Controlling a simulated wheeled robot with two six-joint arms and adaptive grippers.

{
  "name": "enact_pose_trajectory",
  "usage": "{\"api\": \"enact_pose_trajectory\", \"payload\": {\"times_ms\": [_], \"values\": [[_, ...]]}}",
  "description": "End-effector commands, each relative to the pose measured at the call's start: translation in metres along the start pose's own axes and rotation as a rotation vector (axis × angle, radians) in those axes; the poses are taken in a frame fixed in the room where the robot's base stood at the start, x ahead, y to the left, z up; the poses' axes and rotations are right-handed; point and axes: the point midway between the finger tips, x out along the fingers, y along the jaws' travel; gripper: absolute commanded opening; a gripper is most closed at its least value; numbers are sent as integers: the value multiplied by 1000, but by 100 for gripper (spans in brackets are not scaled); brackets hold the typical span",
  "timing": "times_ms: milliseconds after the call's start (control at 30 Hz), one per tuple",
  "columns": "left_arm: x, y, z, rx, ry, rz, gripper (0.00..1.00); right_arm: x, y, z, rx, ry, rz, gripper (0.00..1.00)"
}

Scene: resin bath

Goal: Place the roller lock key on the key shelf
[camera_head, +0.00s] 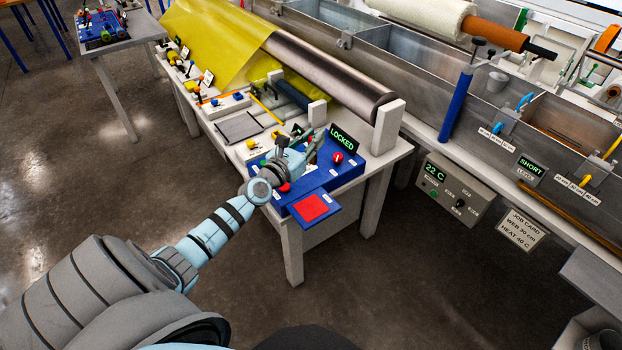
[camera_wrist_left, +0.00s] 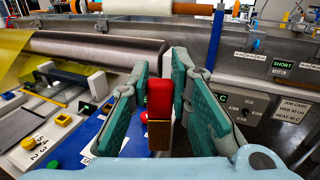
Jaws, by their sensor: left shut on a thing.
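My left gripper (camera_head: 311,142) is over the blue lock box with the green "LOCKED" display (camera_head: 343,137). In the left wrist view, the gripper (camera_wrist_left: 160,108) has its green pads on either side of the roller lock key (camera_wrist_left: 159,98), which has a red top and a brass-coloured lower part. The gripper is shut on it. I cannot tell whether the key's lower end touches the box. A small blue shelf with a red pad (camera_head: 313,207), likely the key shelf, sticks out at the box's front and looks empty. My right gripper is not in view.
A dark roller (camera_head: 330,75) with yellow sheet (camera_head: 213,40) lies behind the box, by a white end block (camera_head: 388,127). A red knob (camera_head: 337,158) sits on the box. Small controls crowd the bench to the left. The floor in front is clear.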

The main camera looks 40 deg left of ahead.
Motion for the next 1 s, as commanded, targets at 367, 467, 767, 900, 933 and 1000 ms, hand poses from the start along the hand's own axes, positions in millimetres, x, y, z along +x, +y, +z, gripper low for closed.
{"api": "enact_pose_trajectory", "payload": {"times_ms": [367,467,767,900,933,1000], "values": [[3,6,-66,7,5,29,0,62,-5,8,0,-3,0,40],[3,6,-106,7,5,28,0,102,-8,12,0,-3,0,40],[2,7,-171,7,4,27,0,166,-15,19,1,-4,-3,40],[2,8,-194,7,4,27,0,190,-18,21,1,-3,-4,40],[2,8,-201,7,4,27,0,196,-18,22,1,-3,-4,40],[2,8,-208,7,4,27,0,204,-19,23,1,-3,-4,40]]}}
